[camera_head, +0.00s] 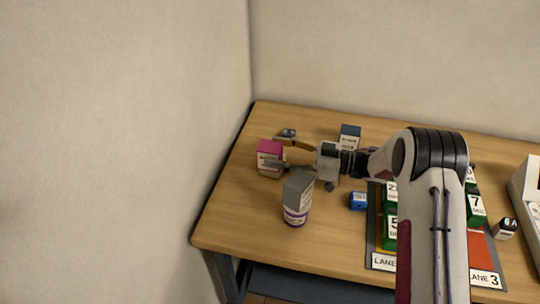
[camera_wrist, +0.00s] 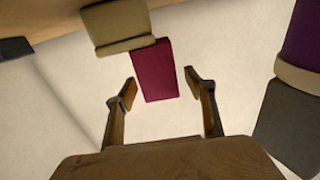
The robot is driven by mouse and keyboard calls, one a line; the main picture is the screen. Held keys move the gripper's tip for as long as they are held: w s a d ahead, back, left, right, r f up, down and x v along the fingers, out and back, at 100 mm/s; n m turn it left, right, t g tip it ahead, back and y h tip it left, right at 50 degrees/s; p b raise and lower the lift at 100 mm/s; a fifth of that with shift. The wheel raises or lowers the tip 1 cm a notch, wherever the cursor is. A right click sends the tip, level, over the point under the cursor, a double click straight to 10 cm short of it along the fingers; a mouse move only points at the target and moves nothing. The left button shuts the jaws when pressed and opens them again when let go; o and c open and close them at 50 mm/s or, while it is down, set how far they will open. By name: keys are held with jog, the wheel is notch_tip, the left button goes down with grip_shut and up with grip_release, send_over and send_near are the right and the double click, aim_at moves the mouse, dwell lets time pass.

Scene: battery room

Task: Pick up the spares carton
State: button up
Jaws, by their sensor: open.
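A magenta carton (camera_head: 269,158) with a pale label stands near the table's left edge; I take it for the spares carton, but its print is too small to read. My gripper (camera_head: 284,154) reaches leftward, with its fingertips close to the carton's right side. In the wrist view the magenta carton (camera_wrist: 154,70) lies ahead, between the lines of the two spread fingers (camera_wrist: 160,86). The fingers are open with nothing held. Whether either finger touches the carton cannot be told.
A grey-topped container with a purple-banded label (camera_head: 295,216) stands just in front of my gripper. A blue-grey carton (camera_head: 348,137) stands behind it. A small blue box (camera_head: 358,201) and a lane tray (camera_head: 382,262) with green blocks lie right. An olive object (camera_wrist: 118,28) adjoins the carton in the wrist view.

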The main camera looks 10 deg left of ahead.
jog(key=shift+a, duration=1.2)
jog(key=c, duration=1.3)
